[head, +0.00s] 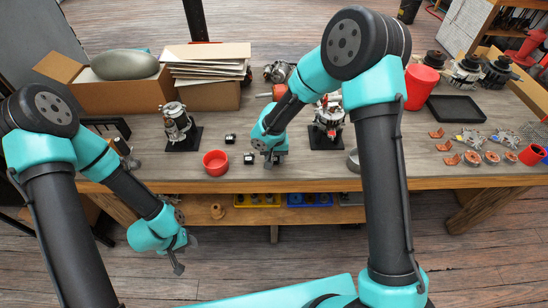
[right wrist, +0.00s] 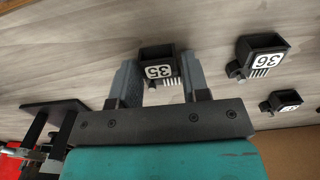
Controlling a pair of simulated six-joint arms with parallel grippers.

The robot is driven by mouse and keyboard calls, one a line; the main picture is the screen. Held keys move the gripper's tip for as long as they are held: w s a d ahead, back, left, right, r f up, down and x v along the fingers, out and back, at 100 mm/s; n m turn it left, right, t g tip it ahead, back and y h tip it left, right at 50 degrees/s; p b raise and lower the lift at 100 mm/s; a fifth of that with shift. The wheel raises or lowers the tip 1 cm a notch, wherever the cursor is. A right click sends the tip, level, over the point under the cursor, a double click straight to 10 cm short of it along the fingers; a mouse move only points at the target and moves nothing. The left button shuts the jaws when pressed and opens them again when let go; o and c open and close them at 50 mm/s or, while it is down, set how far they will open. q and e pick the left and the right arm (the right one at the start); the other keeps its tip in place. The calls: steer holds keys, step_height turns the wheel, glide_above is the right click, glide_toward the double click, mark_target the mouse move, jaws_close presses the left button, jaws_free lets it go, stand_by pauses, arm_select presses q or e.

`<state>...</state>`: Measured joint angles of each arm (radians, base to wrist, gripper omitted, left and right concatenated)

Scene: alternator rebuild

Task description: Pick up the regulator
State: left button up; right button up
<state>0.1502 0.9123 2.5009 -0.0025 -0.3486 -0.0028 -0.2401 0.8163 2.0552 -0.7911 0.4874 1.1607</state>
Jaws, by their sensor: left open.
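Small black regulator-like blocks with white number labels lie on the wooden table. The one marked 35 (right wrist: 157,68) is between the two fingers of my right gripper (right wrist: 161,75); whether both fingers press on it is unclear. In the head view my right gripper (head: 270,160) is low over the table near its front edge, hiding this block. The block marked 36 (right wrist: 262,55) and a smaller-looking black block (right wrist: 281,101) lie to one side. Two such blocks also show in the head view (head: 230,139) and (head: 249,158). My left gripper (head: 178,254) is open, in front of the table, holding nothing visible.
A red bowl (head: 216,163) stands left of the blocks. Alternator assemblies on black bases stand at left (head: 178,127) and right (head: 328,122) of the middle. Cardboard boxes (head: 130,99) are behind. A black tray (head: 456,109) and several small parts are at right.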

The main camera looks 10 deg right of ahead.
steer(key=c, duration=0.4)
steer(key=shift+r, duration=0.55)
step_height(320, 180, up, 3)
steer(key=shift+f, duration=0.15)
steer(key=s+a, duration=0.1)
steer(key=s, duration=0.4)
steer(key=s+a, duration=0.1)
steer(key=s, duration=0.4)
steer(key=s+a+r, duration=0.1)
steer(key=s, duration=0.4)
steer(key=shift+s+a+r, duration=0.1)
steer(key=shift+s, duration=0.25)
